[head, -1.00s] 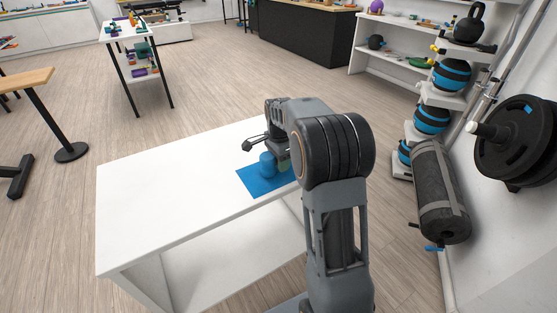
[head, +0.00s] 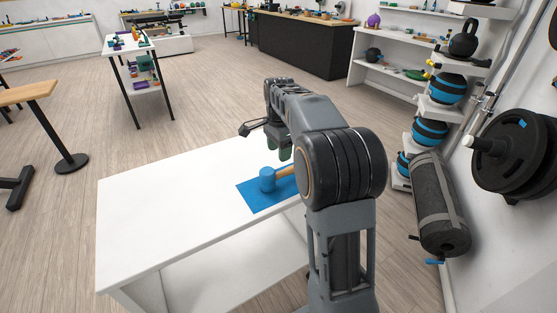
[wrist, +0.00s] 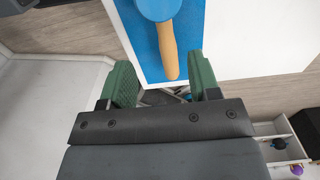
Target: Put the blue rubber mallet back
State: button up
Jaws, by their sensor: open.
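The blue rubber mallet (head: 267,179) lies on a blue mat (head: 254,197) on the white table. Its wooden handle points right, partly behind my arm in the head view. In the wrist view the mallet's head is at the top edge and its wooden handle (wrist: 168,50) points down toward the space between my fingers. My gripper (wrist: 165,85) is open and empty, with green pads on both fingers. In the head view my gripper (head: 279,150) is above and behind the mallet, apart from it.
The white table (head: 150,220) is bare left of the mat. A rack with a kettlebell (head: 464,40) and blue-banded balls (head: 446,87) stands at the right. Weight plates (head: 518,145) and a dark roll (head: 438,205) are along the right wall. Open floor lies beyond the table.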

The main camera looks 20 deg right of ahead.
jog(key=s+a+f+n+t, duration=0.1)
jog(key=s+a+f+n, duration=0.1)
jog(key=s+a+n, duration=0.5)
jog(key=s+a+f+n+t, duration=0.25)
jog(key=s+n, duration=0.65)
jog(key=s, duration=0.5)
notch_tip(320, 180, up, 12)
jog(key=p, duration=1.2)
jog(key=shift+s+a+n, duration=0.25)
jog(key=shift+a+n, duration=0.15)
